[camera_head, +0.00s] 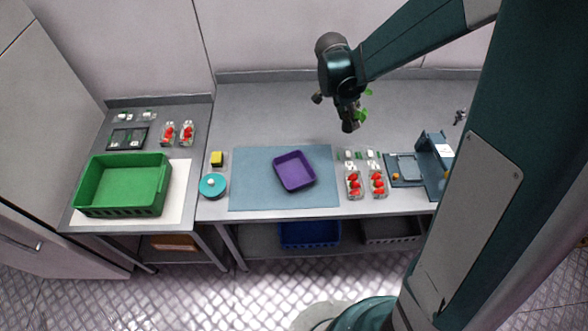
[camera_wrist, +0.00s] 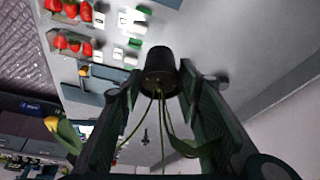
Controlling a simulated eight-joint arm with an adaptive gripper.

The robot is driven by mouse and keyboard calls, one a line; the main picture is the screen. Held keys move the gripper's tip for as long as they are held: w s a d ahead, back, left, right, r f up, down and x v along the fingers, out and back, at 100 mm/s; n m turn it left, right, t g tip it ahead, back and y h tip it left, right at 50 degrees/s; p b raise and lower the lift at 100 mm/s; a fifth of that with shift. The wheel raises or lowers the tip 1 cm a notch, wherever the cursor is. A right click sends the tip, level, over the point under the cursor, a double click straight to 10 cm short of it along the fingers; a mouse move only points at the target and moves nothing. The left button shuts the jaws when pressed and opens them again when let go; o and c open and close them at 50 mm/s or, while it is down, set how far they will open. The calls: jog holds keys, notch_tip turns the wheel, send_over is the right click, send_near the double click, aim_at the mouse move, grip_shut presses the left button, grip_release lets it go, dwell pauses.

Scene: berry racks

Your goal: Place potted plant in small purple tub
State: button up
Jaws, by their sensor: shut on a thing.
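The small purple tub (camera_head: 294,171) sits empty on the blue-grey mat on the table. My gripper (camera_head: 350,116) is above the table, behind and to the right of the tub. In the wrist view my gripper (camera_wrist: 160,85) is shut on the potted plant, with a finger on each side of its dark pot (camera_wrist: 160,62). Thin green stems and leaves run from the pot back toward the wrist.
The mat (camera_head: 250,195) lies at the front of the table. Strawberry punnets (camera_head: 354,183) and a blue scale-like device (camera_head: 432,165) stand to its right.

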jog(key=s+a+b, duration=0.1)
jog(key=s+a, duration=0.4)
jog(key=a, duration=0.5)
jog(key=s+a+b, duration=0.1)
jog(key=s+a, duration=0.5)
jog(key=a, duration=0.3)
jog(key=shift+s+a+n, duration=0.3)
jog(key=shift+a, duration=0.1)
send_over(294, 174)
jog(key=shift+f+b, duration=0.4)
jog(key=shift+f, duration=2.45)
jog(key=shift+f, duration=2.1)
jog(key=shift+f, duration=0.1)
